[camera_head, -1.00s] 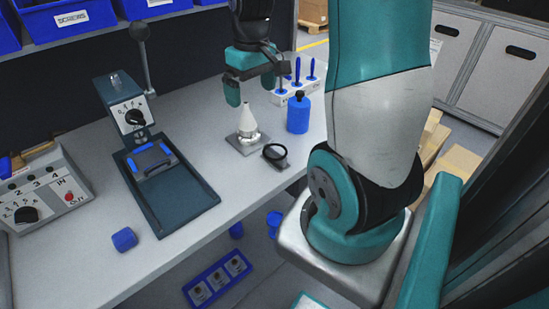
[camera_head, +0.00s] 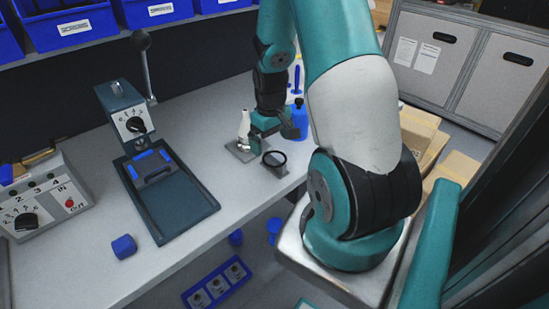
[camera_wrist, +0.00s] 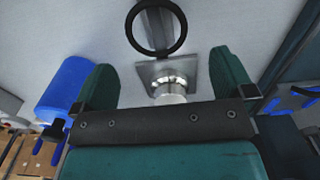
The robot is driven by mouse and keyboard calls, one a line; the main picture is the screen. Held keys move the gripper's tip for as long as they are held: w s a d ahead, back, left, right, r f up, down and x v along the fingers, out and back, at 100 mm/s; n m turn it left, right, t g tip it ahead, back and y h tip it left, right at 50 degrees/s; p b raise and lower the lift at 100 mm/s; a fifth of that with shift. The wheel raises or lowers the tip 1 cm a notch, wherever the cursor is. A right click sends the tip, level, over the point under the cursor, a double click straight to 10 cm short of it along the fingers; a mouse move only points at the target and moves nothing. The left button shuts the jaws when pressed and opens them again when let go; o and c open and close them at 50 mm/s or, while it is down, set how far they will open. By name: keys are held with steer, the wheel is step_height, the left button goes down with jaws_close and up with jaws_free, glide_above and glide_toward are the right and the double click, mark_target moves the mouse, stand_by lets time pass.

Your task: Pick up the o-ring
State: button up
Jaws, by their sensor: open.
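The black o-ring (camera_head: 274,159) stands upright on a small dark holder near the table's front edge. In the wrist view the o-ring (camera_wrist: 156,27) is at the top middle, beyond my fingertips. My gripper (camera_head: 262,145) is low over the table, just behind the o-ring in the head view. In the wrist view its two teal fingers (camera_wrist: 163,75) are spread wide and nothing is held between them. A metal cone fixture on a square plate (camera_wrist: 168,72) shows between and below the fingers.
A blue bottle (camera_head: 299,120) stands close to the right of my gripper. A lever press (camera_head: 165,195) and a control box (camera_head: 42,195) are on the left. The table between press and cone is clear.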

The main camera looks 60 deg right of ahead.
mark_target(272, 158)
steer(key=shift+d+f+p, duration=0.15)
steer(key=shift+f+p, duration=0.25)
steer(key=shift+f, duration=1.85)
steer(key=shift+f, duration=0.25)
steer(key=c, duration=1)
steer(key=shift+o, duration=0.2)
steer(key=shift+r, duration=0.15)
